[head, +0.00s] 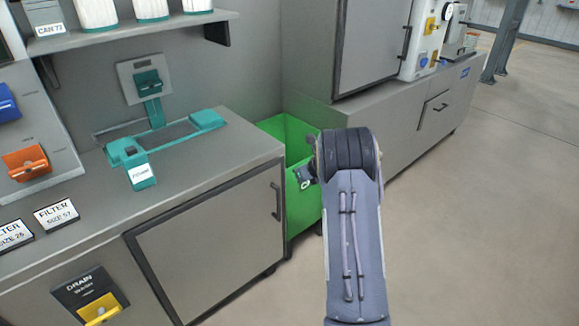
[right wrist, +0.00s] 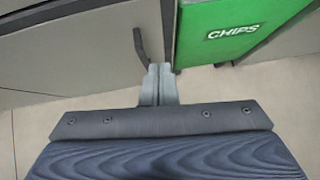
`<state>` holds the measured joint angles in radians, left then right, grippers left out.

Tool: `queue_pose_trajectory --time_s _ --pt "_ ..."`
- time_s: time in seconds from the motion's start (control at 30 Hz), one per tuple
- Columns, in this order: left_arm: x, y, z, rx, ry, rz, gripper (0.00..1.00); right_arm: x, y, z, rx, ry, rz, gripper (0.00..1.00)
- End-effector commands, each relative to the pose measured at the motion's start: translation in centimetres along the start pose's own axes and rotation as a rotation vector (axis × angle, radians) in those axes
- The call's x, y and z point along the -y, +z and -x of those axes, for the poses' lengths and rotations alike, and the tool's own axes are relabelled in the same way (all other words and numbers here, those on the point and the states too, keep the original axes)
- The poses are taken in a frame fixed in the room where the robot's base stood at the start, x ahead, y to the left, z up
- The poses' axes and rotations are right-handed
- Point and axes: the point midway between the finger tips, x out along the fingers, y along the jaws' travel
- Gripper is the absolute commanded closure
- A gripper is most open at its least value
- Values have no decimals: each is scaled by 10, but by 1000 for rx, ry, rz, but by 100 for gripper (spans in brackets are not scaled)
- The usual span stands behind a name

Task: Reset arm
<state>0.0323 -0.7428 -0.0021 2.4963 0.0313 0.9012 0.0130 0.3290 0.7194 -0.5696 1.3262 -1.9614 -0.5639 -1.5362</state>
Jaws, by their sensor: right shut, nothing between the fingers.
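My right arm reaches up from the bottom of the head view. Its right gripper (head: 304,178) is mostly hidden behind the wrist, with a small part showing in front of the green bin (head: 304,208). In the right wrist view the two grey fingers of the right gripper (right wrist: 158,72) are together, with nothing between them. They appear close to the cabinet's dark door handle (right wrist: 140,45) and left of the green bin marked CHIPS (right wrist: 232,32); whether they touch either is unclear. My left gripper is not in view.
A grey counter (head: 225,150) with a teal frame (head: 207,120) stands at left. Its cabinet door (head: 215,245) has a handle (head: 276,200). Another cabinet with a machine (head: 425,40) stands behind the bin. The floor (head: 490,210) at right is clear.

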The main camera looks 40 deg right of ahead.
Motion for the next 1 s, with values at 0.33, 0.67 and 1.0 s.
queue_pose_trajectory --time_s 0.33,0.67,1.0 --pt "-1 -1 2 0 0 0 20 0 8 11 24 -11 -44 100" --pt "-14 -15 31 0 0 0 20 -17 99 178 407 -79 -1215 100" --pt "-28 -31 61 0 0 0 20 -165 5 335 111 -66 -2672 100"
